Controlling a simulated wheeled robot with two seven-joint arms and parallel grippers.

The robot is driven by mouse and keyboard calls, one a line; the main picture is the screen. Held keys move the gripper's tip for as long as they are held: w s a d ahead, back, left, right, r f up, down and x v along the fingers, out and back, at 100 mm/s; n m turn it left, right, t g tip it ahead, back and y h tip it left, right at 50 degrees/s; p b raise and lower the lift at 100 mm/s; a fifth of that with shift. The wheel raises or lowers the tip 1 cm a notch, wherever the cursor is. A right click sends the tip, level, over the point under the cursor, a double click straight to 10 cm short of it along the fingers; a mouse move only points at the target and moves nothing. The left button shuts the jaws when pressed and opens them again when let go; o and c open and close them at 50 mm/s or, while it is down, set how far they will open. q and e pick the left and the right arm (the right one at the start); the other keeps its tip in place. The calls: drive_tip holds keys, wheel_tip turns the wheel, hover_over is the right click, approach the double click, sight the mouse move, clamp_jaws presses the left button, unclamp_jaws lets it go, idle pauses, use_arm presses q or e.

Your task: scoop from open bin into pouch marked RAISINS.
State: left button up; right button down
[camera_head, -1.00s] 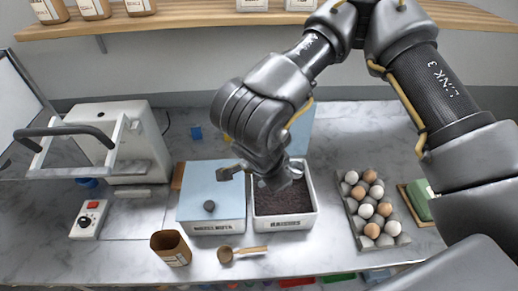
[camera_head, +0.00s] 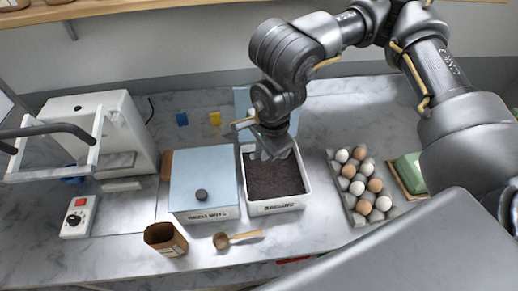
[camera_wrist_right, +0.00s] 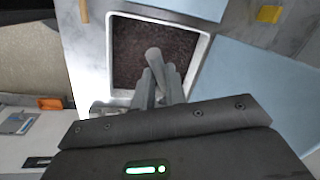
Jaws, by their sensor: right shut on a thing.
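The open white bin (camera_head: 287,206) stands right of centre, filled with dark brown grains; its front label is hard to read. My right gripper (camera_head: 268,125) is over the bin's far part, shut on a grey scoop (camera_head: 273,150), whose bowl is at or just above the grains; contact is unclear. The right wrist view shows the fingers (camera_wrist_right: 160,85) closed around a grey rod-like handle (camera_wrist_right: 153,58) over the bin (camera_wrist_right: 205,50). A brown pouch (camera_head: 165,240) stands open and upright at front left; its label is unreadable here. My left gripper is out of view.
A bin with a blue lid (camera_head: 202,172) stands just left of the open bin. A wooden scoop (camera_head: 238,239) lies in front. An egg tray (camera_head: 350,203) and a green block (camera_head: 410,172) are right. A white machine (camera_head: 115,125) and switch box (camera_head: 77,216) are left.

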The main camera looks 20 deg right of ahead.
drive_tip(key=shift+d+f+y, duration=0.15)
drive_tip(key=shift+d+y, duration=0.2)
drive_tip(key=shift+y, duration=0.15)
drive_tip(key=shift+d+f+y+b, duration=0.15)
drive_tip(key=shift+y+b, duration=0.25)
drive_tip(key=shift+b, duration=0.25)
drive_tip(key=shift+f+g, duration=0.2)
drive_tip(key=shift+g, duration=0.1)
drive_tip(key=s+d+f+b+x, duration=0.1)
drive_tip(key=d+b+x, duration=0.1)
drive_tip(key=b+x, duration=0.6)
drive_tip(key=a+r+h+p, duration=0.1)
drive_tip(key=r+p, duration=0.1)
drive_tip(key=p, duration=0.1)
drive_tip(key=r+h+p, duration=0.1)
drive_tip(key=r+p, duration=0.2)
drive_tip(key=p, duration=0.1)
drive_tip(key=a+r+t+h+p, duration=0.1)
drive_tip(key=r+p, duration=0.2)
drive_tip(key=shift+s+a+r+p, duration=0.1)
drive_tip(key=shift+s+a+p, duration=0.1)
drive_tip(key=shift+a+p, duration=0.15)
drive_tip(key=shift+s+a+r+t+h+p, duration=0.15)
drive_tip(key=shift+r+h+p, duration=0.1)
drive_tip(key=shift+r+h, duration=0.25)
drive_tip(key=shift+a+r+t+h+p, duration=0.2)
drive_tip(key=shift+r+h, duration=0.25)
drive_tip(key=shift+h, duration=0.15)
drive_tip(key=shift+d, duration=0.1)
